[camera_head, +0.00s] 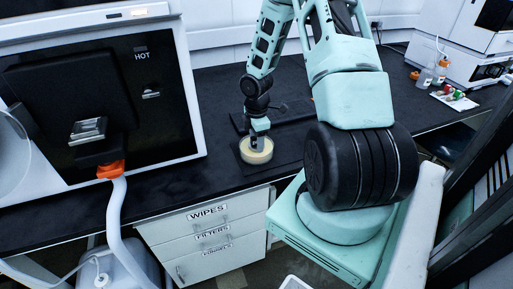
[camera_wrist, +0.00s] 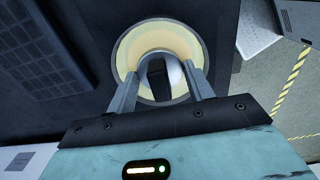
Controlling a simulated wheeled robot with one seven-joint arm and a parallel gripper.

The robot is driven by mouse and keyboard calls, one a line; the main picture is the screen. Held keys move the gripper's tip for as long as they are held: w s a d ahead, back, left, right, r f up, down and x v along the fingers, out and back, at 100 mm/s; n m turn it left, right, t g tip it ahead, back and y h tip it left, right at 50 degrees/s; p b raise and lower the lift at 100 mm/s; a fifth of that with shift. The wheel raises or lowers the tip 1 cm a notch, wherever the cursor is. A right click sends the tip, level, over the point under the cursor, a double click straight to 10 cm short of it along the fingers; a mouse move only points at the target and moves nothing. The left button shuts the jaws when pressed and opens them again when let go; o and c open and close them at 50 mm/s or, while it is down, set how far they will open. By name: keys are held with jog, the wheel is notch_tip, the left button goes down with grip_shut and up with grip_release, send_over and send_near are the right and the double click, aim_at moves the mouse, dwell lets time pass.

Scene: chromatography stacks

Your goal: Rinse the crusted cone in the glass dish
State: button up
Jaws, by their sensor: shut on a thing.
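The glass dish (camera_head: 246,157) stands on the black bench, holding pale yellow liquid; it fills the upper middle of the wrist view (camera_wrist: 155,33). My gripper (camera_head: 257,143) points down into the dish. In the wrist view my gripper (camera_wrist: 160,76) has its two fingers on either side of a grey metallic cone (camera_wrist: 175,72) with a dark opening, and is shut on it. The cone is inside the dish's outline; its lower part is hidden, and I cannot tell whether it touches the bottom. Any crust on it is too small to make out.
A large instrument with a dark front marked HOT (camera_head: 140,57) stands at left, with a white hose (camera_head: 117,215) below. Labelled drawers (camera_head: 207,225) are under the bench. Bottles (camera_head: 425,78) and a tray of small coloured items (camera_head: 455,97) sit at back right.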

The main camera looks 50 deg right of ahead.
jog(key=shift+r, duration=0.15)
notch_tip(320, 180, up, 10)
jog(key=p, duration=1)
dwell(1.9)
